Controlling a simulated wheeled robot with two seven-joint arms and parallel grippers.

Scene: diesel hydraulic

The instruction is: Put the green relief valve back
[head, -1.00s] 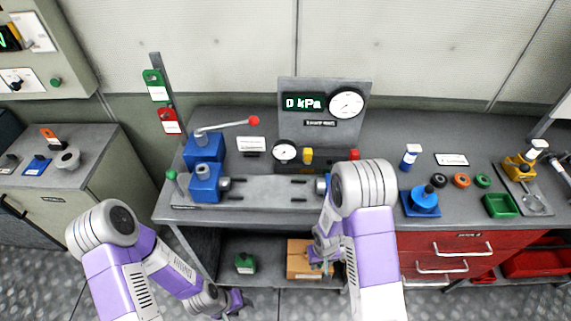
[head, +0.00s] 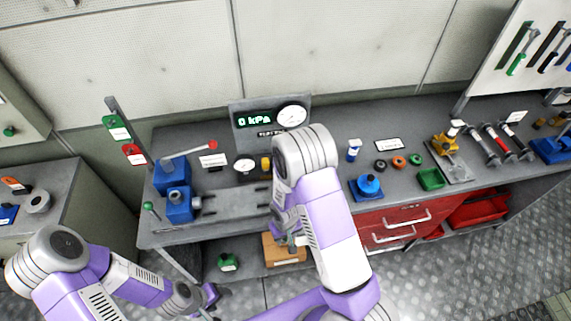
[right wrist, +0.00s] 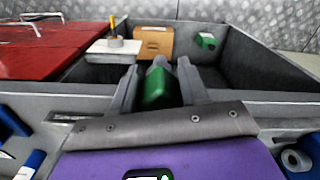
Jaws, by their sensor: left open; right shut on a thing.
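The green relief valve (right wrist: 157,88) shows between the fingers of my right gripper (right wrist: 156,76) in the right wrist view. That gripper is shut on it. In the head view my right gripper (head: 290,238) is mostly hidden behind my own forearm, in front of the bench, and I cannot make out the valve there. My left gripper (head: 208,297) is open and empty, low in front of the lower shelf. The blue pump block (head: 178,203) and grey test bed (head: 228,203) stand on the bench at left. My right arm covers the bed's right end.
A green labelled block (head: 228,262) and a cardboard box (head: 284,250) stand on the lower shelf. To the right are a blue fixture (head: 367,187), several coloured rings, a green tray (head: 431,179) and red drawers (head: 395,228). The gauge panel (head: 268,118) reads 0 kPa.

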